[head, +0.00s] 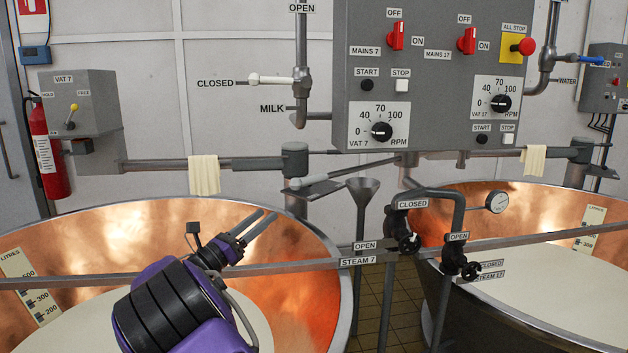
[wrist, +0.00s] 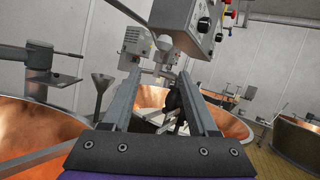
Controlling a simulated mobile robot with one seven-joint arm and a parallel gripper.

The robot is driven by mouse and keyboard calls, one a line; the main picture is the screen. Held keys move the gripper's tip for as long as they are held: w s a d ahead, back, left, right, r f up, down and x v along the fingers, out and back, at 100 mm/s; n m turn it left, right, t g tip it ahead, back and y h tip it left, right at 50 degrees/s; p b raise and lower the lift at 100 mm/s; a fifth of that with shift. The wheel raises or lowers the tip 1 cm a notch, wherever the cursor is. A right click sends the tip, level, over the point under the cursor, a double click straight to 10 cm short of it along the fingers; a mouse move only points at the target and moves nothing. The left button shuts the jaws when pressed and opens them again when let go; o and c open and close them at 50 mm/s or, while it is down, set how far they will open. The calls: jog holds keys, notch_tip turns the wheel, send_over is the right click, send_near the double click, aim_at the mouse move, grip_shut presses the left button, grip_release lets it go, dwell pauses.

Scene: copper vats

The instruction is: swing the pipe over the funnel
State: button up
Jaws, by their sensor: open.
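The grey funnel (head: 363,187) stands upright on a thin stem between the two vats; it also shows in the wrist view (wrist: 102,82), left of my fingers. A slim grey pipe or rod (head: 350,171) slants from under the control panel down left to a rounded pale end, left of and behind the funnel. I cannot tell for sure that it is the task's pipe; a valved pipe (head: 300,112) marked MILK hangs above. My gripper (head: 268,214) is open and empty over the left vat, left of the funnel. Its fingers also show in the wrist view (wrist: 158,76).
The left copper vat (head: 318,240) and right copper vat (head: 420,200) hold pale liquid. A steam rail (head: 290,266) crosses in front, with black valves (head: 408,242) between the vats. The control panel (head: 430,70) hangs above. A cloth (head: 204,174) drapes over the left vat's bar.

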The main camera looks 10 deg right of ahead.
jog(key=p, duration=0.1)
send_near(311, 181)
jog(key=shift+h, duration=0.3)
jog(key=x, duration=0.7)
jog(key=w+f+x, duration=0.1)
jog(key=x, duration=0.2)
jog(key=shift+w+d+r, duration=0.1)
jog(key=shift+w+d, duration=0.05)
jog(key=shift+w, duration=0.2)
jog(key=shift+c, duration=0.2)
grip_shut()
dwell(0.5)
